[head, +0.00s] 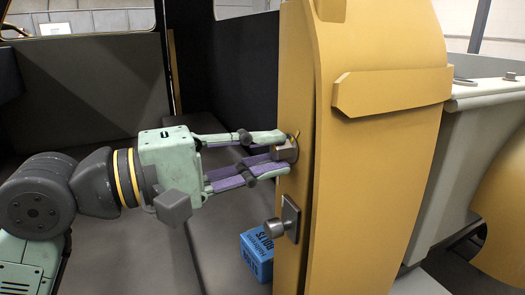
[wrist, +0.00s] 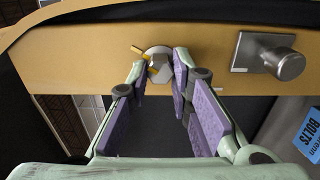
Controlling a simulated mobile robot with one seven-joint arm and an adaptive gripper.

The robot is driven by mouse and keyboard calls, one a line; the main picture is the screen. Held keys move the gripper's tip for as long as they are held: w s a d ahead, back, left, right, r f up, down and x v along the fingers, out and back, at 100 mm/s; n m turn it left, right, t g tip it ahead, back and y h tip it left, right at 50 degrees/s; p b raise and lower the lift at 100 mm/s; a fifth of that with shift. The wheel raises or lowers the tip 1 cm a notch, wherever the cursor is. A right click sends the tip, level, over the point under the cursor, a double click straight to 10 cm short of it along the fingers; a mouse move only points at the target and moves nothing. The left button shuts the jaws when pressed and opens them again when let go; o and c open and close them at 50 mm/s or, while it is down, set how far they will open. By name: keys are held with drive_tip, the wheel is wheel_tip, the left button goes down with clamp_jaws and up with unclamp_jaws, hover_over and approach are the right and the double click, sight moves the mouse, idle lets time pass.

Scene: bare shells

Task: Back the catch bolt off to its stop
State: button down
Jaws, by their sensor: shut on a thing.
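The catch bolt (wrist: 160,69) shows in the wrist view as a grey metal head with a pale round washer behind it, set in the narrow face of a yellow panel (wrist: 90,65). In the head view the bolt (head: 286,151) sits on the edge of the yellow door panel (head: 375,180), partly covered by the fingers. My gripper (head: 284,152) reaches in from the left with its fingertips on either side of the bolt head. In the wrist view my gripper (wrist: 160,72) is shut on the head. A small yellow pointer (wrist: 137,50) sticks out beside the washer.
A grey knob on a square plate (head: 280,225) stands out from the same panel edge below the gripper. A blue box marked BOLTS (head: 257,253) lies lower down behind the panel. Dark walls stand behind my arm; the space left of the panel is open.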

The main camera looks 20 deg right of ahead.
drive_tip(key=shift+f, duration=0.1)
idle(0.3)
drive_tip(key=shift+f+n+b, duration=0.1)
drive_tip(key=shift+n+b, duration=0.95)
drive_tip(key=shift+n, duration=0.05)
drive_tip(key=n+b, duration=0.2)
drive_tip(key=n, duration=0.1)
drive_tip(key=n+b, duration=0.2)
drive_tip(key=n, duration=0.2)
drive_tip(key=n+b, duration=0.1)
drive_tip(key=n, duration=0.2)
drive_tip(key=shift+n, duration=0.3)
drive_tip(key=n+b, duration=0.1)
drive_tip(key=n, duration=0.5)
drive_tip(key=shift+n, duration=0.3)
drive_tip(key=n, duration=0.5)
drive_tip(key=shift+s+r, duration=0.1)
drive_tip(key=shift+r, duration=0.1)
